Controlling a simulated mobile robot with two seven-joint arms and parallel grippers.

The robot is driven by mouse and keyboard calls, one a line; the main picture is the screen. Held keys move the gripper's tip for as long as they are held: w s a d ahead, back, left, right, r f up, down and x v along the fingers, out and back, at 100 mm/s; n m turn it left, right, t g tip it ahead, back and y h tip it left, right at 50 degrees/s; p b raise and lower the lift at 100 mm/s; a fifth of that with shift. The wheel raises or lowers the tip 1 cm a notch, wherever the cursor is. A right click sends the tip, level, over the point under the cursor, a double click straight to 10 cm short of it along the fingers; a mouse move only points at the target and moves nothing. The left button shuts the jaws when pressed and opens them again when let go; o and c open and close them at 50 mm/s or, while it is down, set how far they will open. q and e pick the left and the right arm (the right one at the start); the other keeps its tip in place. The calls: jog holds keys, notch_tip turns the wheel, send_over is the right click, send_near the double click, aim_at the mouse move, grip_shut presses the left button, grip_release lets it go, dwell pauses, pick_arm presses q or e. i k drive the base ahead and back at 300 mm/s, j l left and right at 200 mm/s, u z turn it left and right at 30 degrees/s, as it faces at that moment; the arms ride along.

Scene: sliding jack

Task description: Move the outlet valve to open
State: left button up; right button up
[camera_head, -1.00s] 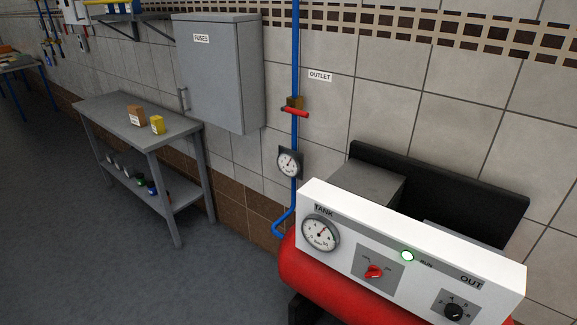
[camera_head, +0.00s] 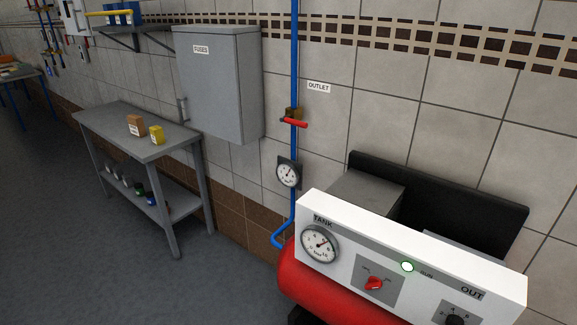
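The outlet valve is a brass body (camera_head: 292,113) with a red lever handle (camera_head: 294,123), on a vertical blue pipe (camera_head: 295,60) against the tiled wall. The lever lies crosswise to the pipe, pointing right and slightly down. A white OUTLET label (camera_head: 318,87) is on the wall to its upper right. A round pressure gauge (camera_head: 288,173) sits on the pipe below the valve. Neither of my grippers is in view.
A red compressor tank (camera_head: 310,285) with a white control panel (camera_head: 400,262) stands in front of the wall at lower right. A grey fuse cabinet (camera_head: 220,85) hangs left of the pipe. A grey table (camera_head: 118,123) stands further left. Floor is clear at lower left.

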aim_at(287, 118)
jog(key=i+j+z, duration=0.1)
jog(key=i+j, duration=0.35)
jog(key=j, duration=0.25)
jog(key=i+j+z, duration=0.15)
jog(key=j, duration=0.25)
jog(key=i+j+z, duration=0.1)
jog(key=i+j, duration=0.4)
jog(key=j, duration=0.3)
jog(key=i+j+z, duration=0.15)
jog(key=j, duration=0.25)
jog(key=i+j+z, duration=0.1)
jog(key=i+j, duration=0.15)
jog(key=j, duration=0.15)
jog(key=i+j, duration=0.15)
jog(key=j, duration=0.3)
jog(key=z, duration=0.05)
